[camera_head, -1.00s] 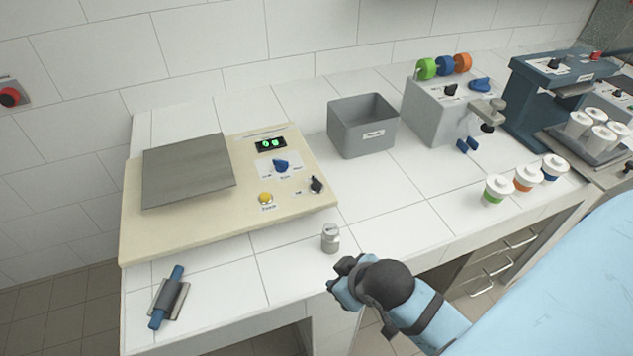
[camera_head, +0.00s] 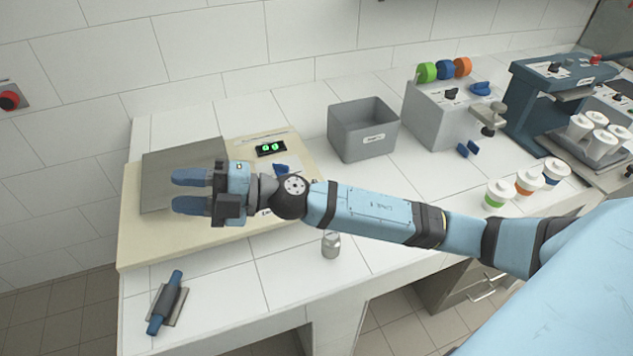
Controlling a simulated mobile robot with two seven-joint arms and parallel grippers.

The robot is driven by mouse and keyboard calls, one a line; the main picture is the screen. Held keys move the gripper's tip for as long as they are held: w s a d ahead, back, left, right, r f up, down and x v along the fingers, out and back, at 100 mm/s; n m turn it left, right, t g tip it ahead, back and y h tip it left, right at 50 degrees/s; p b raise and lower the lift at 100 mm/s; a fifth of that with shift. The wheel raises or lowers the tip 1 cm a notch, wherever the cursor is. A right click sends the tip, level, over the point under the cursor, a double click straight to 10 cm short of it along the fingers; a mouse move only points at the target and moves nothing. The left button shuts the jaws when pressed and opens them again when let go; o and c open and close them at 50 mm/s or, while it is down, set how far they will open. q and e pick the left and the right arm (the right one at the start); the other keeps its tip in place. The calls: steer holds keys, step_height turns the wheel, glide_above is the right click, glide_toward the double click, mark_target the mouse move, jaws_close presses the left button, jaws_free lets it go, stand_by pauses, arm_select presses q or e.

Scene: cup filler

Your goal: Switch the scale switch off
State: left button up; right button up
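The scale is a cream box (camera_head: 150,240) with a grey metal weighing plate (camera_head: 165,163) on its left part. Its black display (camera_head: 271,149) shows lit green digits. The blue knob (camera_head: 281,169) below the display is partly visible. The scale's small black switch and yellow button are hidden behind my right arm. My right gripper (camera_head: 178,190) is over the scale, pointing left across the plate. Its two blue fingers are apart, with nothing between them. I cannot tell how high above the plate it is. My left gripper is not in view.
A small metal weight (camera_head: 331,246) stands just below my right forearm. A blue-handled roller tool (camera_head: 166,303) lies at the front left. A grey bin (camera_head: 362,134) and a grey machine (camera_head: 440,115) stand behind my arm. Lidded cups (camera_head: 498,194) stand to the right.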

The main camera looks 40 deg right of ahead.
steer(key=w+d+f+n+g+h, duration=0.5)
steer(key=d+f+n+g+h, duration=0.3)
steer(key=d+f+h, duration=0.25)
steer(key=w+d+r+m+h, duration=0.15)
steer(key=d+h, duration=0.25)
steer(key=d, duration=0.6)
steer(key=w+d+m+h, duration=0.15)
steer(key=d+h, duration=0.25)
steer(key=d, duration=0.6)
steer(key=shift+n+g, duration=0.4)
steer(key=shift+n, duration=0.1)
steer(key=f, duration=0.4)
steer(key=f+p, duration=0.1)
steer(key=f, duration=0.4)
steer(key=f+p, duration=0.1)
steer(key=f, duration=0.3)
steer(key=shift+w+a+f, duration=0.2)
steer(key=shift+w, duration=0.1)
jaws_close()
